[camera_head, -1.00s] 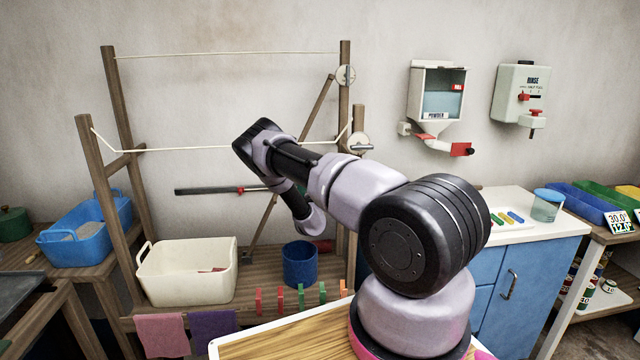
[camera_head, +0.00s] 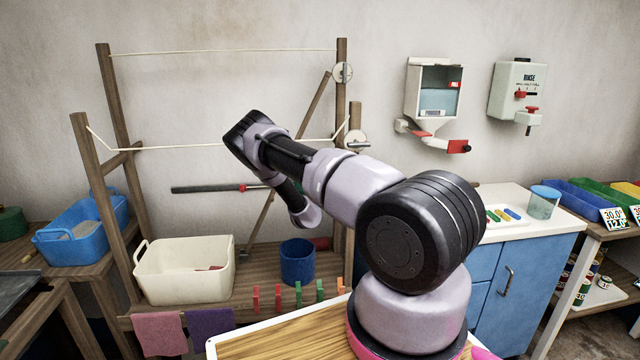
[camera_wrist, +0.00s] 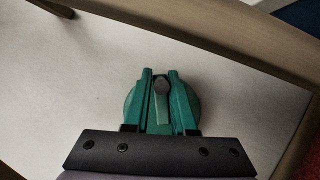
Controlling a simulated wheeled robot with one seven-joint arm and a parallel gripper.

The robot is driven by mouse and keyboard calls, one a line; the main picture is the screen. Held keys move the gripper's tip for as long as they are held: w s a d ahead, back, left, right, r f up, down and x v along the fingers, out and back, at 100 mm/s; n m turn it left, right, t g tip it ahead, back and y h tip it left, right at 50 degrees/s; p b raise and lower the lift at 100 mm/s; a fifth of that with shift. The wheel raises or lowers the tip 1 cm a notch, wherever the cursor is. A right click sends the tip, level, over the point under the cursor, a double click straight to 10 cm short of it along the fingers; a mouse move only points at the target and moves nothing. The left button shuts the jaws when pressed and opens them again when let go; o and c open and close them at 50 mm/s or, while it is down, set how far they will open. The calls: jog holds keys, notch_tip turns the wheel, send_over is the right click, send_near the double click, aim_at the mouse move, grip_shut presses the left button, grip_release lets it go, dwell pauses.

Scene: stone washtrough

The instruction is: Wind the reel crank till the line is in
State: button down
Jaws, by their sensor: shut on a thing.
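In the wrist view, my gripper (camera_wrist: 161,78) has its two green fingers shut on a dark round knob (camera_wrist: 161,87). The knob sits at the end of a pale crank arm (camera_wrist: 161,110), in front of a round green reel (camera_wrist: 132,103) partly covered by the fingers. In the head view, the gripper, reel and crank are mostly hidden behind my arm. The cream line runs in an upper strand (camera_head: 220,51) and a lower strand (camera_head: 180,148) across the wooden frame. Pale pulley wheels (camera_head: 342,73) (camera_head: 356,140) are on the right posts.
A dark bar with a red part (camera_head: 215,188) juts out left of my arm. Below are a white basket (camera_head: 188,280), a blue bucket (camera_head: 297,265) and a row of coloured pegs (camera_head: 298,294). Wall dispensers (camera_head: 433,95) hang at right, clear of my arm.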

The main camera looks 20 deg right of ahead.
jog(key=m, duration=0.1)
jog(key=f+m+g, duration=0.1)
jog(key=shift+d+f+m+y, duration=0.1)
jog(key=shift+m+y, duration=0.2)
jog(key=shift+a+f+m+g+y, duration=0.1)
jog(key=shift+f+m+g+y, duration=0.3)
jog(key=shift+m, duration=0.7)
jog(key=shift+a+f+m+g+y, duration=0.1)
jog(key=shift+f+m+y, duration=0.55)
jog(key=shift+m, duration=0.45)
jog(key=shift+a+f+m+g+y, duration=0.15)
jog(key=shift+f+m+y, duration=0.35)
jog(key=shift+m, duration=0.6)
jog(key=shift+w+f, duration=0.1)
jog(key=shift+f, duration=0.05)
jog(key=c, duration=0.8)
grip_release()
jog(key=v, duration=1)
jog(key=shift+s+a, duration=0.2)
jog(key=shift+s, duration=0.15)
